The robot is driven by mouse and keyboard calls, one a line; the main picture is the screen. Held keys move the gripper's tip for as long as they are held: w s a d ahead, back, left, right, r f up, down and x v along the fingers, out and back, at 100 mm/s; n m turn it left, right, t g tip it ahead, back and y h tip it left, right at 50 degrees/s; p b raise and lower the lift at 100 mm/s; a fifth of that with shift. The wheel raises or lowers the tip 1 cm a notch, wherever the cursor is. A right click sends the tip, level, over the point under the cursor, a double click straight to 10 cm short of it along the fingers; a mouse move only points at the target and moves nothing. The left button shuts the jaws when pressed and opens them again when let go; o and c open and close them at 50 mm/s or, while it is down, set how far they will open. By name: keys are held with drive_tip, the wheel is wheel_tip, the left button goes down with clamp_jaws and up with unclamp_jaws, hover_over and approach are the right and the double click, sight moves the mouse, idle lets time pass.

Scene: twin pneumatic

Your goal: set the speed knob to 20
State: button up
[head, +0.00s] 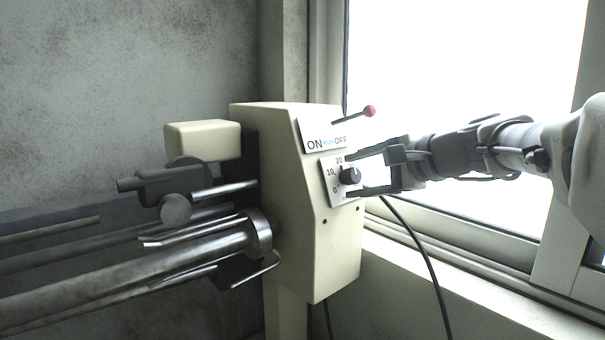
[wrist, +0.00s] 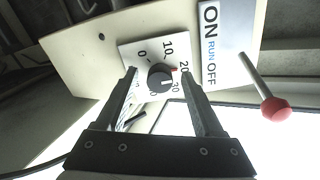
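The speed knob (head: 350,176) is a round black knob on a white dial plate on the machine's cream housing. In the wrist view the knob (wrist: 159,78) has a red mark (wrist: 174,69) at its edge, which lies toward the printed 20. The dial plate (wrist: 132,52) shows 0, 10, 20 and 30; its lower part is partly hidden by my fingers. My gripper (head: 352,174) is open, with one finger on each side of the knob. In the wrist view my gripper (wrist: 159,73) shows gaps between both fingers and the knob; contact is not visible.
An ON/OFF plate (wrist: 211,50) with a red-tipped lever (wrist: 275,110) is close beside the dial; the lever (head: 369,111) is above my gripper in the head view. A window (head: 460,60) is behind my arm. A dark cable (head: 425,250) hangs below. Metal rods (head: 130,270) extend left.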

drive_tip(key=v, duration=1.7)
drive_tip(key=shift+s+p, duration=0.25)
drive_tip(key=shift+p, duration=0.1)
drive_tip(key=shift+r, duration=0.1)
drive_tip(key=s+a+f+n+g+h, duration=0.1)
drive_tip(key=s+a+f+n+h, duration=0.1)
drive_tip(key=f, duration=0.6)
drive_tip(key=s+a+f+n+g+h+p, duration=0.1)
drive_tip(key=s+a+f+n+g+h, duration=0.1)
drive_tip(key=s+f+n, duration=0.5)
drive_tip(key=s+a+f+n+g+h+p, duration=0.1)
drive_tip(key=s+a+f+n+h, duration=0.3)
drive_tip(key=f, duration=0.4)
drive_tip(key=shift+s+a+f+n+g, duration=0.3)
drive_tip(key=shift+a+n+g, duration=0.3)
drive_tip(key=shift+a, duration=0.25)
drive_tip(key=c, duration=0.3)
drive_tip(key=shift+w+a, duration=0.1)
